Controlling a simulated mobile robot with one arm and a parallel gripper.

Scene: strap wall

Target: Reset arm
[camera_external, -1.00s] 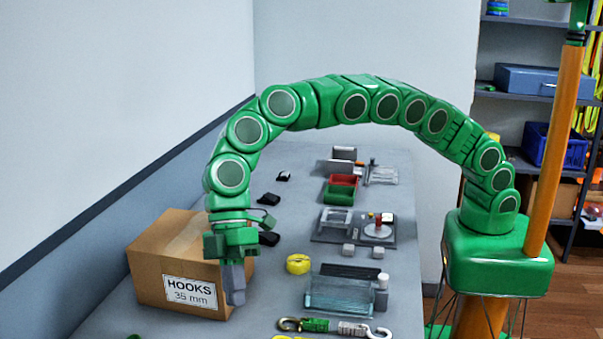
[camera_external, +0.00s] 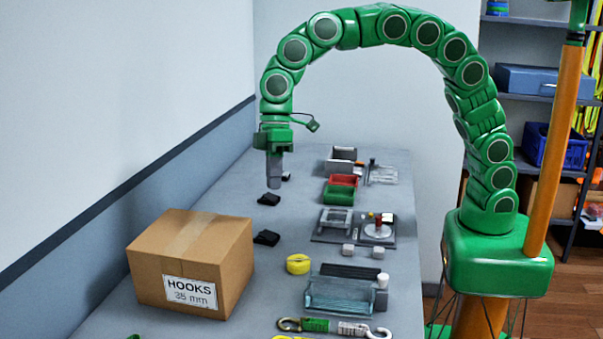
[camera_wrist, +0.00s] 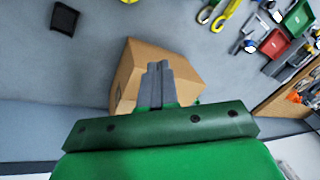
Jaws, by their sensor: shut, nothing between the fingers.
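My gripper (camera_external: 274,172) points down over the far part of the grey table, with its grey fingers closed together and nothing between them. In the external view it is near the small black pieces at the table's left side, beyond the cardboard box. In the wrist view the shut fingers (camera_wrist: 157,82) show in front of a cardboard box (camera_wrist: 188,68). My arm arches up from its base on the right and over the table.
A closed cardboard box (camera_external: 192,262) labelled HOOKS 35 mm stands at the table's near left. Black pieces (camera_external: 267,238), a yellow roll (camera_external: 298,264), a clear tray (camera_external: 340,296), a hook strap (camera_external: 335,327), red and green bins (camera_external: 341,190) lie about. A wall bounds the left.

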